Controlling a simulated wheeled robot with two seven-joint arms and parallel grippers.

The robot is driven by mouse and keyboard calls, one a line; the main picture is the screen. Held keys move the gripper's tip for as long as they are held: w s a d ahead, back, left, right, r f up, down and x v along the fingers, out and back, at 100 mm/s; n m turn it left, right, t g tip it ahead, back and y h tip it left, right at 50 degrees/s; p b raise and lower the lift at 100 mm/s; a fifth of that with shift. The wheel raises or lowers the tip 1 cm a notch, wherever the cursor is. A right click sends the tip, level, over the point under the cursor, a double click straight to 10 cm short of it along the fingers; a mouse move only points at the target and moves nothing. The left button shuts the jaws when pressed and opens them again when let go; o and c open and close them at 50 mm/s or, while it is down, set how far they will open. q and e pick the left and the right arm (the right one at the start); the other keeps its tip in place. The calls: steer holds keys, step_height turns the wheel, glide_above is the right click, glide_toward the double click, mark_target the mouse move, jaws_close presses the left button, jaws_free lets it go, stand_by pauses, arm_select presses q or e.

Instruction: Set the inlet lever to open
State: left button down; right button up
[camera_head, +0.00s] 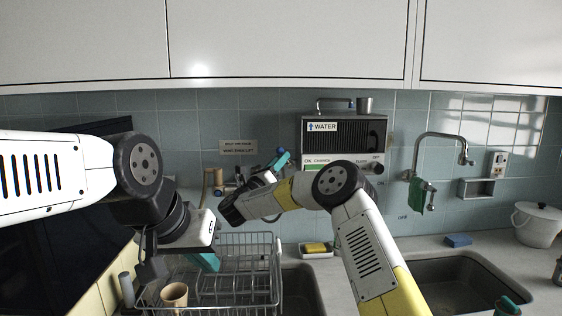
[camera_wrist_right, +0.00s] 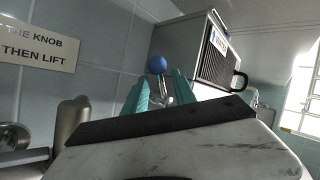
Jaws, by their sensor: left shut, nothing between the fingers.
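The inlet lever shows in the right wrist view as a metal stem topped by a blue ball knob (camera_wrist_right: 157,65). My right gripper (camera_wrist_right: 158,86) is open, with its teal fingers apart on either side of the stem in that view; whether they touch it cannot be told. In the head view my right gripper (camera_head: 281,160) is at the wall, left of the box marked WATER (camera_head: 340,142), and it mostly hides the lever. My left gripper (camera_head: 205,262) is shut and empty above the dish rack.
A wall sign (camera_head: 238,146) mentions a knob and THEN LIFT. A wire dish rack (camera_head: 262,250) and a tan cup (camera_head: 174,295) are below my left gripper. A faucet (camera_head: 440,136) and a sink (camera_head: 455,285) are at right. A sponge tray (camera_head: 316,250) sits behind my right arm.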

steer(key=v, duration=0.7)
steer(key=shift+s+a+f, duration=0.15)
steer(key=shift+s+a, duration=0.05)
